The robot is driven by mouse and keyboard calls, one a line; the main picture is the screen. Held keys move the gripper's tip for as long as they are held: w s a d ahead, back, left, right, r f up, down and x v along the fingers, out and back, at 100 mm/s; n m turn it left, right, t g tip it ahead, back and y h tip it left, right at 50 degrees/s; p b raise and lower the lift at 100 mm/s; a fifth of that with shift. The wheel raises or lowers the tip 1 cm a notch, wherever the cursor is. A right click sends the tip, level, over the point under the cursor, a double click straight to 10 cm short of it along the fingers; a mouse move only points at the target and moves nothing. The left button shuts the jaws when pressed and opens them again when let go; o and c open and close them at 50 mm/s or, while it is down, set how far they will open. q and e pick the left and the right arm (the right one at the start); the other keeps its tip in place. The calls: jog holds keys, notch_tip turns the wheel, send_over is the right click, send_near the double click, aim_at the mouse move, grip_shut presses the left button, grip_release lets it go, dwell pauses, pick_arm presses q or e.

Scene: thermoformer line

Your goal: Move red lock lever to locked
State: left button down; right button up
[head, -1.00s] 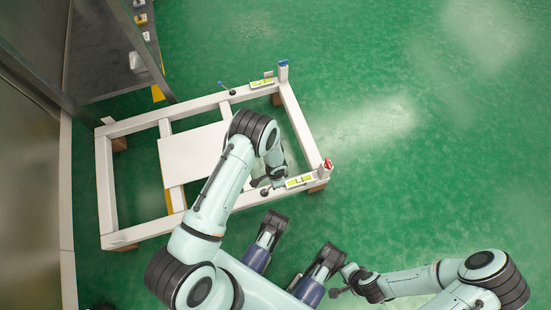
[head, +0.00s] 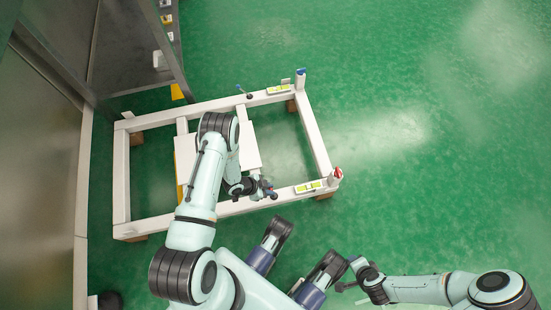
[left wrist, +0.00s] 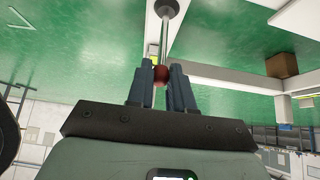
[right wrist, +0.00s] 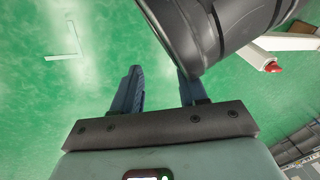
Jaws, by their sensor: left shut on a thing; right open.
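The red lock lever shows in the left wrist view as a thin metal rod with a red ball knob (left wrist: 160,74) and a round grey pivot at the top. My left gripper (left wrist: 161,78) is shut on the knob, one finger on each side. In the head view my left gripper (head: 264,188) is over the near rail of the white frame (head: 160,219), and it largely hides the red lever. My right gripper (right wrist: 160,82) is open and empty, low at the right in the head view (head: 342,288), away from the frame.
A blue lever (head: 240,89) stands on the far rail. Yellow-green levels (head: 309,187) lie on the rails near corner posts with red (head: 338,172) and blue caps. A white plate lies inside the frame. A metal cabinet stands left. Green floor at right is clear.

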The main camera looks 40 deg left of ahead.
pick_arm(q)
jog(key=shift+t+h, duration=0.4)
jog(key=shift+s+a+f+b, duration=0.25)
jog(key=shift+s+a+f, duration=0.2)
jog(key=shift+s+a, duration=0.35)
jog(key=shift+s+a+f+b, duration=0.25)
jog(key=shift+s+a+f, duration=0.2)
jog(key=shift+s+a, duration=0.35)
pick_arm(e)
jog(key=shift+s+d+f+g, duration=0.2)
jog(key=shift+s+f+g, duration=0.3)
jog(key=shift+s+f, duration=0.7)
pick_arm(q)
jog(key=shift+s+d, duration=0.1)
jog(key=shift+d, duration=0.05)
pick_arm(e)
jog(key=shift+s, duration=0.1)
pick_arm(q)
jog(key=c, duration=1)
grip_release()
jog(key=shift+f, duration=0.1)
jog(key=shift+d, duration=0.1)
